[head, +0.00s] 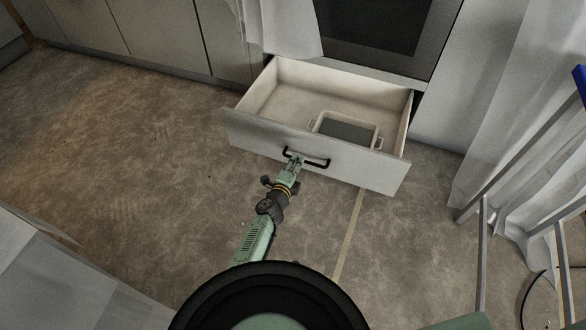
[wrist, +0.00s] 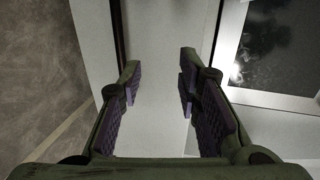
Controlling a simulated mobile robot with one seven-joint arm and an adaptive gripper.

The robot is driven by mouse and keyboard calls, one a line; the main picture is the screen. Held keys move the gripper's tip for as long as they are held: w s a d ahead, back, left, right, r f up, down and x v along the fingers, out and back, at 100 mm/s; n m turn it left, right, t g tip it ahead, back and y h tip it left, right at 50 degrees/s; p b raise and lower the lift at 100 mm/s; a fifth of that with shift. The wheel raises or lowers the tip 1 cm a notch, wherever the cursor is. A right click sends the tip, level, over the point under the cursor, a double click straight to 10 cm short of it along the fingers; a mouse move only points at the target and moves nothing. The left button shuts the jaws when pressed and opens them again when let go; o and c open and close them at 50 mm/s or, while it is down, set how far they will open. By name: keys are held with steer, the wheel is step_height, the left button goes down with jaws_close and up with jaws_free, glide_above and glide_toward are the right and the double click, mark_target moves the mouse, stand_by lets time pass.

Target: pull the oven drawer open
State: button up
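The oven drawer (head: 310,150) is a white drawer below the oven, and it stands pulled well out from the cabinet. Its front carries a black bracket handle (head: 319,163). My gripper (head: 297,161) is at the left part of this handle in the head view. In the wrist view my gripper (wrist: 158,82) has its two fingers apart, with a pale surface of the drawer (wrist: 158,30) showing between and beyond them. I see nothing clamped between the pads. Whether a finger touches the handle or the drawer front cannot be told.
A rectangular tray (head: 347,130) with a pale rim lies inside the drawer. The oven (head: 375,25) is above it. Cabinets (head: 160,40) line the left wall. A metal-legged chair (head: 483,240) and white curtain (head: 505,110) are at right. The floor around the drawer is mostly clear.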

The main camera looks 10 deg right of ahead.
steer(key=p+v, duration=0.3)
steer(key=shift+s+a, duration=0.25)
steer(key=shift+s, duration=0.1)
steer(key=shift+d, duration=0.15)
stand_by(0.7)
